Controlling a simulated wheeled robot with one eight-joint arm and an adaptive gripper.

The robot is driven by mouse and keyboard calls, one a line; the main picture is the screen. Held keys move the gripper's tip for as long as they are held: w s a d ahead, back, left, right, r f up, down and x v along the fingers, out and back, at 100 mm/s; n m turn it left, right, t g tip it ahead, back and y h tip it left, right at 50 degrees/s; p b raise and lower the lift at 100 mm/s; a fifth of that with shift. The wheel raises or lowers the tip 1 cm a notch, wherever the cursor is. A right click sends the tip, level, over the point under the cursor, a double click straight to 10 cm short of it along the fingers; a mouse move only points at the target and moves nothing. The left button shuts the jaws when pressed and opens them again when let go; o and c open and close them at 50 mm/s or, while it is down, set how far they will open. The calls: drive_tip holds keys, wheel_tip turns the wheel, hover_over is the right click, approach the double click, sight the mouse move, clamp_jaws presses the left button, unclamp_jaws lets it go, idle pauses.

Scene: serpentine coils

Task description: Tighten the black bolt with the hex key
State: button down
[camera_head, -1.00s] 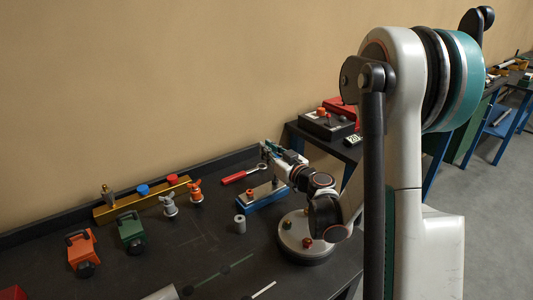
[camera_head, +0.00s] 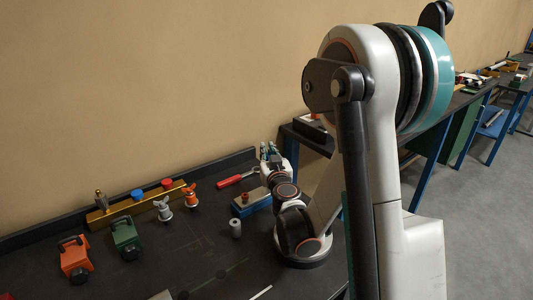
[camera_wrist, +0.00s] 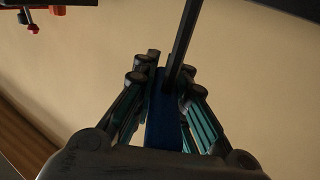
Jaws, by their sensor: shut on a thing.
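The hex key (camera_wrist: 164,118) has a blue grip and a dark straight shaft that runs up past the top of the wrist view. My gripper (camera_wrist: 163,76) is shut on the blue grip, with its teal fingers on both sides. I cannot make out the black bolt in either view. A blue-based block (camera_head: 250,205) with a red part on top stands below my gripper, partly hidden by my arm.
The wall is close behind. More benches stand at right.

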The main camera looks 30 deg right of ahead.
drive_tip(key=shift+s+d+m+g+h, duration=0.25)
drive_tip(key=shift+d+m+g+h, duration=0.15)
drive_tip(key=shift+m+g+h, duration=1.05)
drive_tip(key=shift+s+d+m+g+h, duration=0.3)
drive_tip(key=shift+m+g+h, duration=0.6)
drive_tip(key=shift+h, duration=0.9)
drive_tip(key=shift+s+d+m+g+h, duration=0.2)
drive_tip(key=shift+d+m+g+h, duration=0.25)
drive_tip(key=shift+m+g+h, duration=0.8)
drive_tip(key=shift+r+t+h, duration=0.2)
drive_tip(key=shift+t+h, duration=0.1)
drive_tip(key=shift+h, duration=0.1)
wheel_tip(320, 180, up, 3)
drive_tip(key=shift+r+p, duration=0.1)
drive_tip(key=shift+p, duration=0.95)
drive_tip(key=w+a+f+n+t+y, duration=0.1)
drive_tip(key=w+a+n+t+y, duration=0.1)
drive_tip(key=a+n+y, duration=0.3)
drive_tip(key=w+a+n+t+y, duration=0.2)
drive_tip(key=a+n+t+y, duration=0.3)
drive_tip(key=a+y, duration=0.4)
drive_tip(key=a, duration=0.4)
drive_tip(key=shift+w+f, duration=0.25)
drive_tip(key=shift+f, duration=0.15)
